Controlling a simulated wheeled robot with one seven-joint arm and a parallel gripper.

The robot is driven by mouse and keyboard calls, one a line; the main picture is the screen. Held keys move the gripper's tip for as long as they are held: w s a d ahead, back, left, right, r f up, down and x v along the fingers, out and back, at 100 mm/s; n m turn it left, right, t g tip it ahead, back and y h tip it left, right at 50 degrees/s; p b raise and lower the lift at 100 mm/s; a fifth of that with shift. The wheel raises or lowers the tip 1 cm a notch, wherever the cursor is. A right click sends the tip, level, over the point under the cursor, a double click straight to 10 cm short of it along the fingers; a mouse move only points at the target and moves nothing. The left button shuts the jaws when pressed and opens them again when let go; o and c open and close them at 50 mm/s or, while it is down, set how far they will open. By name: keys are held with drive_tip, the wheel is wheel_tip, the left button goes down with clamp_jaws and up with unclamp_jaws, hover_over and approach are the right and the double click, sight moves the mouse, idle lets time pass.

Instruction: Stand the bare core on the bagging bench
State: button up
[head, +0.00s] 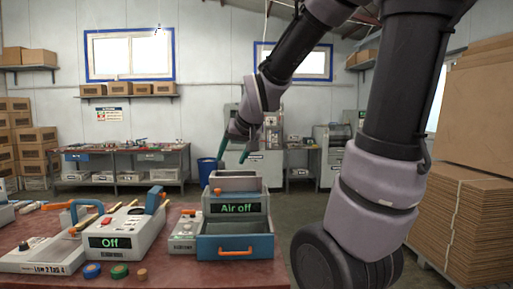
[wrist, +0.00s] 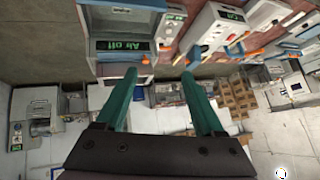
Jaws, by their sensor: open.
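My gripper (head: 233,156) is raised in front of the back wall in the head view, above and behind the "Air off" machine. Its two green fingers are spread apart with nothing between them. The wrist view shows the open gripper (wrist: 158,76) too, with the room upside down beyond it. I cannot pick out a bare core in either view. No bench is clearly marked as the bagging bench; a long workbench (head: 122,151) with small items on it stands along the back wall.
The near red-brown table (head: 165,274) carries the "Air off" machine (head: 236,225) with a blue open-topped drawer, an "Off" machine (head: 126,229), and small blue, green and brown discs. A blue bin (head: 207,171) stands behind. Flat cardboard stacks (head: 480,230) fill the right side.

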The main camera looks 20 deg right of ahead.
drive_tip(key=s+r+m, duration=0.1)
drive_tip(key=s+r, duration=0.1)
drive_tip(key=s, duration=0.5)
drive_tip(key=s+r+g, duration=0.1)
drive_tip(key=s+r, duration=0.1)
drive_tip(key=s, duration=0.6)
drive_tip(key=shift+s+d+r+m+y, duration=0.2)
drive_tip(key=shift+d+r+m+y, duration=0.05)
drive_tip(key=shift+d+m+y, duration=0.2)
